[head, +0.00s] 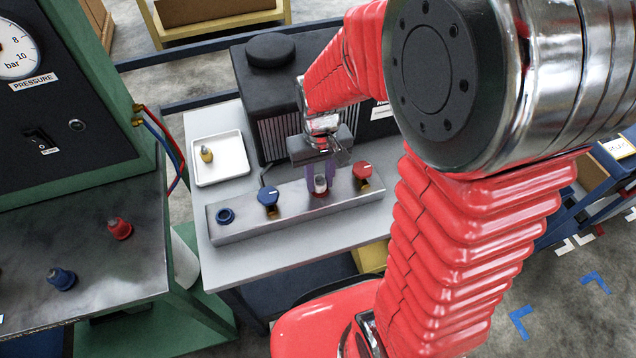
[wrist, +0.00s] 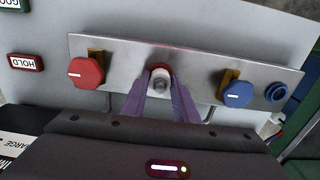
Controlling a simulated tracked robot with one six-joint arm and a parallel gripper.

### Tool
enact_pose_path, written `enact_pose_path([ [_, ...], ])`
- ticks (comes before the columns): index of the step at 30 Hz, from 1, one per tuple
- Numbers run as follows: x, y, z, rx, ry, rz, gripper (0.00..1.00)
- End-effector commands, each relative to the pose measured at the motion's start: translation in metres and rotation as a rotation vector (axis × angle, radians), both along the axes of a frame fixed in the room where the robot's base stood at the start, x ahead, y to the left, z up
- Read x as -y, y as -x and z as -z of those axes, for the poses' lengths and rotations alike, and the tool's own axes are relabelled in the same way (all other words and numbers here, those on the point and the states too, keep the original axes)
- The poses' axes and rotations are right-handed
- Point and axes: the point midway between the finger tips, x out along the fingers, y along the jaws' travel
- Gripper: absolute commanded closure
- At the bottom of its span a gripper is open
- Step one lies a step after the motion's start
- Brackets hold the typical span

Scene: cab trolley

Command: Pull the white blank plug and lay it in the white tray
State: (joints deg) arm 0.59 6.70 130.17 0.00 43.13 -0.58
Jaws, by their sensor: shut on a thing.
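The white blank plug (head: 320,184) stands at a red-ringed port of the grey metal manifold block; it also shows in the wrist view (wrist: 160,84). My gripper (head: 319,180) has its purple fingers on either side of the plug and is shut on it. In the wrist view the fingertips (wrist: 160,88) meet the plug's sides. The plug looks still at its port; how deep it sits is hidden. The white tray (head: 240,165) lies on the trolley top at the left, holding a brass fitting (head: 207,154).
The manifold block (head: 237,230) also carries a red-knobbed valve (head: 362,171), a blue-knobbed valve (head: 268,197) and a blue port (head: 225,215). A dark machine (head: 270,85) stands behind the block. Red (head: 119,228) and blue (head: 62,278) fittings stand on the left bench. Much of the tray floor is bare.

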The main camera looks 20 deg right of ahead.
Motion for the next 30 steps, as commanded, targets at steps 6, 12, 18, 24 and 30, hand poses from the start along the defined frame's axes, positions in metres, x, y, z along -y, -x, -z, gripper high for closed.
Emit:
enact_pose_path([
  [6, 0.000, 0.000, 0.000, 0.000, 0.000, 0.000, 1.00],
  [12, 0.000, 0.000, -0.004, 0.001, 0.000, 0.000, 1.00],
  [18, 0.000, -0.001, -0.010, 0.001, 0.000, 0.000, 1.00],
  [24, 0.000, 0.000, -0.015, 0.000, 0.000, 0.000, 1.00],
  [30, 0.000, 0.000, -0.021, 0.002, 0.000, 0.000, 1.00],
])
